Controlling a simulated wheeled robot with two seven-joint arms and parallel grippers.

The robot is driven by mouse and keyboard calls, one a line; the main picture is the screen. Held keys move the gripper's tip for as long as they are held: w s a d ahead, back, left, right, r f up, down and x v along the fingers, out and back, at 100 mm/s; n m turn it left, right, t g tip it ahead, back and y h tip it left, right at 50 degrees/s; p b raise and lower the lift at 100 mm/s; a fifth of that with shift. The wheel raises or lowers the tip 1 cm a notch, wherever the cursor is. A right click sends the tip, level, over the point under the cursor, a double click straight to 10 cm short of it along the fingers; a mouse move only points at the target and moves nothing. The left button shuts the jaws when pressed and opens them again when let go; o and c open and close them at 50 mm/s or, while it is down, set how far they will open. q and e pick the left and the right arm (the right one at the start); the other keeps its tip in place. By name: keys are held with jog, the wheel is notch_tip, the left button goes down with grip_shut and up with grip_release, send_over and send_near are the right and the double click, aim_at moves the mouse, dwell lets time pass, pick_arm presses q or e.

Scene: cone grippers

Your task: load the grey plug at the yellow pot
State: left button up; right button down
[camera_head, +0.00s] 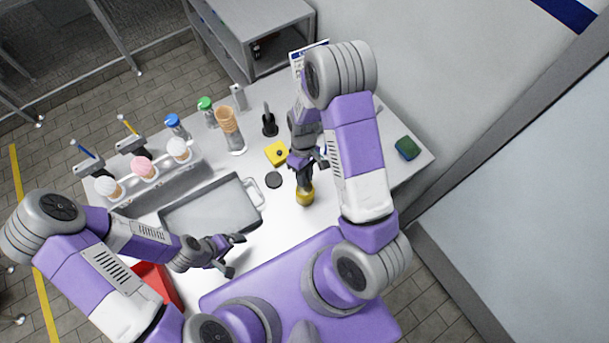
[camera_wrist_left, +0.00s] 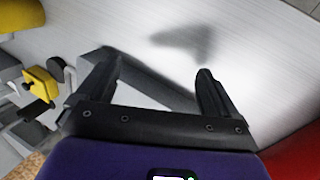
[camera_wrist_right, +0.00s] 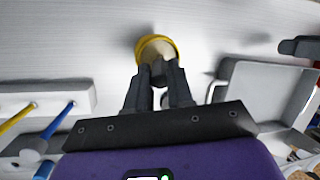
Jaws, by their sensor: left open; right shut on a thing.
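The yellow pot (camera_head: 305,198) stands on the white table, directly below my right gripper (camera_head: 304,181). In the right wrist view the pot's yellow rim (camera_wrist_right: 144,43) lies just beyond the fingertips of my right gripper (camera_wrist_right: 160,70). That gripper is shut on a small greyish thing, apparently the grey plug (camera_wrist_right: 158,71), at the pot's mouth. The fingers hide most of it, and I cannot tell how deep it sits. My left gripper (camera_head: 234,254) is open and empty above the table's near left part; its spread fingers show in the left wrist view (camera_wrist_left: 160,70).
A grey tray (camera_head: 193,229) lies left of the pot. A yellow block (camera_head: 270,150) with a dark knob and a black disc (camera_head: 273,180) are close by. A rack (camera_head: 128,208), bottles and stacked cones (camera_head: 228,120) stand behind. A red bin (camera_head: 155,283) is near the left arm.

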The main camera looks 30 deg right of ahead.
dwell(0.5)
jog(key=shift+r+p, duration=2.7)
jog(key=shift+r, duration=0.8)
pick_arm(q)
notch_tip(320, 180, up, 5)
jog(key=shift+r, duration=0.15)
pick_arm(e)
jog(key=shift+f, duration=0.1)
